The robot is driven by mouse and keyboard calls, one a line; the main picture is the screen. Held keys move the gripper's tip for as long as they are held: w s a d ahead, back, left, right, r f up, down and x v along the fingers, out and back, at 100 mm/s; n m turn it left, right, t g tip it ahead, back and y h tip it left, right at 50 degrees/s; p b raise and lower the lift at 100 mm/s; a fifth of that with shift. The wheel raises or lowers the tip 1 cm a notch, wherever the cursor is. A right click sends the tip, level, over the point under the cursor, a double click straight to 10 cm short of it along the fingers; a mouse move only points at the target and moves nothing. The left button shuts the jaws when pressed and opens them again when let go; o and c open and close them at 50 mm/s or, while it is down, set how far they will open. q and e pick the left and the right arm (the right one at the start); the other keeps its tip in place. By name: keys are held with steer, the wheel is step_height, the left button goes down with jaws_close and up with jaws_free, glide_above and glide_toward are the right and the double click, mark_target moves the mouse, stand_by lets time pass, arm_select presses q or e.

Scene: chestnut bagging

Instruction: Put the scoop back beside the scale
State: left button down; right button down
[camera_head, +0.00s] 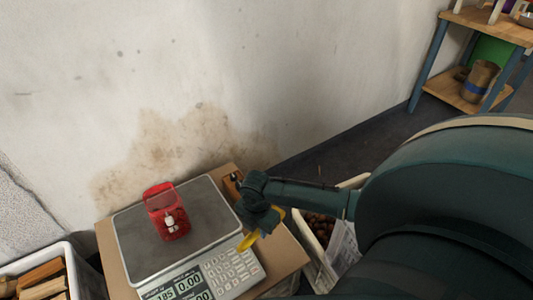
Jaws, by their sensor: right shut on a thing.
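The scale (135,258), with a grey plate and a keypad and display at its front, stands on a brown board. My right gripper (254,222) is at the scale's right edge, shut on a yellow thing that looks like the scoop (247,242). Only part of the scoop shows, low by the keypad's right side; the gripper hides the rest. I cannot tell whether it touches the board. A red bag or container (159,198) with a small white thing on or in it sits on the scale plate. My left gripper is not in view.
A white crate with chestnuts (320,226) stands right of the board, partly behind my right arm. A white crate of wood pieces (75,262) is at the lower left. A stained wall stands behind. A wooden shelf (487,24) is at the far right.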

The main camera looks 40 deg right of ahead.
step_height(320, 180, down, 8)
steer(key=b, duration=0.3)
steer(key=shift+r, duration=0.15)
steer(key=shift+f, duration=0.3)
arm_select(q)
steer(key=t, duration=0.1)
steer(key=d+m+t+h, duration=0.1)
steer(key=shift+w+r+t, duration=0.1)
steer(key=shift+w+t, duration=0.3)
arm_select(e)
steer(key=shift+f, duration=0.2)
steer(key=c, duration=1.3)
jaws_free()
steer(key=shift+r, duration=0.1)
